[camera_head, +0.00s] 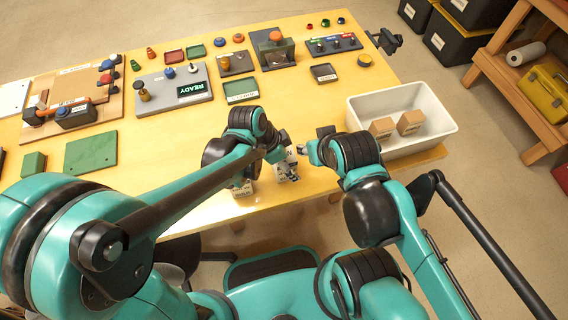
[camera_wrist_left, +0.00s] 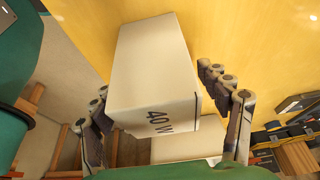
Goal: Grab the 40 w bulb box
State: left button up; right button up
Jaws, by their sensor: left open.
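The 40 w bulb box (camera_wrist_left: 152,70) is a cream-white carton marked "40 W", standing at the table edge in the left wrist view. My left gripper (camera_wrist_left: 160,112) is open, with its fingers on both sides of the box and apparently not closed on it. A second pale box (camera_wrist_left: 185,148) shows partly behind it. In the head view, my left gripper (camera_head: 284,152) is over a small pale box (camera_head: 287,168), and another pale box (camera_head: 242,188) stands to its left; their labels are too small to read. My right gripper (camera_head: 306,149) is close by, its fingers unclear.
A white bin (camera_head: 440,145) with two brown cartons (camera_head: 411,122) stands at the table's right. A grey panel reading "READY" (camera_head: 175,92), a green tray (camera_head: 241,91) and several small fixtures occupy the back of the yellow table (camera_head: 300,110). My two forearms are close together.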

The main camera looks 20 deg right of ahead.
pick_arm(q)
jog(key=c, duration=1.2)
jog(key=shift+r, duration=0.1)
jog(key=shift+c, duration=0.2)
